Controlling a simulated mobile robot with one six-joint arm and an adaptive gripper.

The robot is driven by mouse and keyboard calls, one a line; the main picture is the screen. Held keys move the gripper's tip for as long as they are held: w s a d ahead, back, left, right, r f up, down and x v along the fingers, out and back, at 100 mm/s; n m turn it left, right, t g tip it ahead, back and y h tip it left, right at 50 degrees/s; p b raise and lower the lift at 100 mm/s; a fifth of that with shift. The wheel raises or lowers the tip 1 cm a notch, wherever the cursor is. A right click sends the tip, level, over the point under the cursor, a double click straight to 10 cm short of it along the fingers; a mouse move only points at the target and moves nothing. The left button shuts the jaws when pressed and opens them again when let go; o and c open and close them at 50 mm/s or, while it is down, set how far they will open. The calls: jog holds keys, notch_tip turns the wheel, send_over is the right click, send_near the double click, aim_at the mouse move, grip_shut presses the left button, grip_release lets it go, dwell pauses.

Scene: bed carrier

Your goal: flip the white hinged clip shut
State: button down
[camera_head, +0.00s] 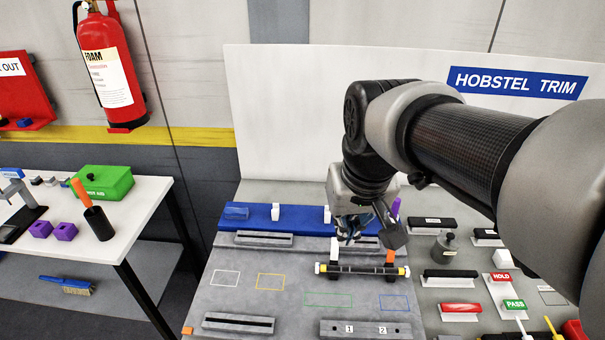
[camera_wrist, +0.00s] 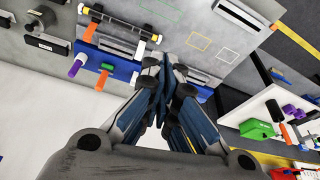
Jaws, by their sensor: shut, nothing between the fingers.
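A dark bar (camera_head: 362,270) with yellow and white ends lies across the grey board. It also shows in the wrist view (camera_wrist: 118,22). The white hinged clip (camera_head: 334,250) stands upright at the bar's left part, so it looks open. In the wrist view the white clip (camera_wrist: 140,49) sits close to the bar's right end. An orange clip (camera_head: 390,257) stands upright near the bar's right end. My gripper (camera_head: 350,238) is shut and empty, just behind and right of the white clip's top. In the wrist view its fingertips (camera_wrist: 168,64) meet beside the clip; I cannot tell whether they touch it.
A blue rail (camera_head: 250,217) with white blocks runs behind the bar. A purple piece (camera_head: 396,206) stands there too, close to my gripper. Black-handled blocks (camera_head: 450,277) and a grey weight (camera_head: 445,246) stand to the right. The board's front left, with outlined rectangles, is clear.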

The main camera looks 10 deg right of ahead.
jog(key=m+g+p, duration=0.1)
send_over(335, 249)
jog(key=s+a, duration=0.2)
jog(key=s, duration=0.1)
jog(key=s+x, duration=0.1)
jog(key=x, duration=0.3)
jog(key=w+d+f+m+g+p, duration=0.1)
jog(key=w+d+f, duration=0.3)
jog(key=w+f, duration=0.7)
jog(key=shift+w+d+f+g, duration=0.2)
jog(key=shift+f+g, duration=0.1)
jog(key=shift+f, duration=0.45)
jog(key=shift+f, duration=0.1)
jog(key=f+b, duration=0.1)
jog(key=f, duration=0.4)
jog(key=f+b, duration=0.2)
jog(key=f, duration=0.3)
jog(key=shift+w+f, duration=0.2)
jog(key=shift+w, duration=0.05)
jog(key=s, duration=0.1)
jog(key=s+r, duration=0.1)
jog(key=s, duration=0.1)
jog(key=shift+a+r, duration=0.25)
jog(key=shift+a, duration=0.15)
jog(key=shift+s+a+b, duration=0.1)
jog(key=shift+s+b, duration=0.15)
jog(key=shift+b, duration=0.05)
jog(key=shift+r, duration=0.1)
jog(key=shift+s+b, duration=0.15)
jog(key=shift+b, duration=0.25)
